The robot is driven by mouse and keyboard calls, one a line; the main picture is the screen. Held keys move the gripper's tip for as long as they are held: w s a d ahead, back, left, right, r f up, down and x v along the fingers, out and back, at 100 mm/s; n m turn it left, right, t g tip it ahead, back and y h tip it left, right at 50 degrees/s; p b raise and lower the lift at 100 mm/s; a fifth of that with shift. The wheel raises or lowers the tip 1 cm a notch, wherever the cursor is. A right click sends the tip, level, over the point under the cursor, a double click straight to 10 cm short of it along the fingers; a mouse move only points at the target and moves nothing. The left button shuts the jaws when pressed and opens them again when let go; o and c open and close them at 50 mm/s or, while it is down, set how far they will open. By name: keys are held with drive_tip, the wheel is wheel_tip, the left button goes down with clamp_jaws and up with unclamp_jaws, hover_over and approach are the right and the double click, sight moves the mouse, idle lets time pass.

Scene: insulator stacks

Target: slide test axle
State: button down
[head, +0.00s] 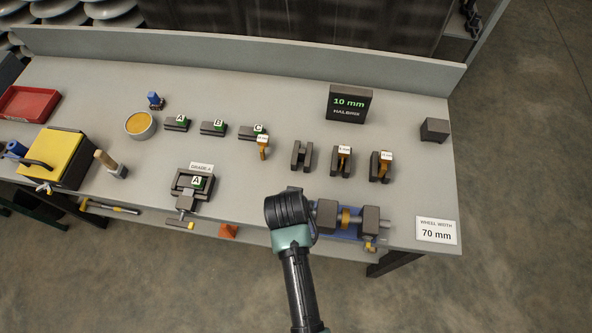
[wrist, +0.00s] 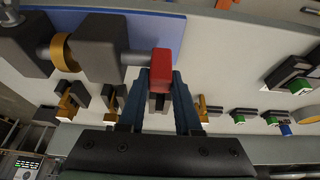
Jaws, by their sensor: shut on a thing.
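A fixture on a blue base (head: 326,236) stands at the table's front edge, with two dark grey blocks (head: 370,220) and a gold ring (head: 345,216) between them. It also shows in the wrist view, with the gold ring (wrist: 62,50) and the near block (wrist: 100,48). A grey axle (wrist: 138,58) sticks out of this block to a red end piece (wrist: 160,62). My gripper (wrist: 161,80) is shut on the red piece, one blue finger each side. In the head view my wrist hides the fingers and the red piece.
A sign (head: 436,230) reading wheel width 70 mm lies to the right of the fixture. A black 10 mm display (head: 349,104) stands at the back. Small dark holders with gold pieces (head: 381,167) stand behind the fixture. A Grade A block (head: 190,186) is to the left.

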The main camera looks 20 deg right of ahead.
drive_tip(key=shift+w+a, duration=0.4)
drive_tip(key=shift+a, duration=0.25)
drive_tip(key=c, duration=0.6)
unclamp_jaws()
drive_tip(key=shift+w+a, duration=0.1)
drive_tip(key=v, duration=1.3)
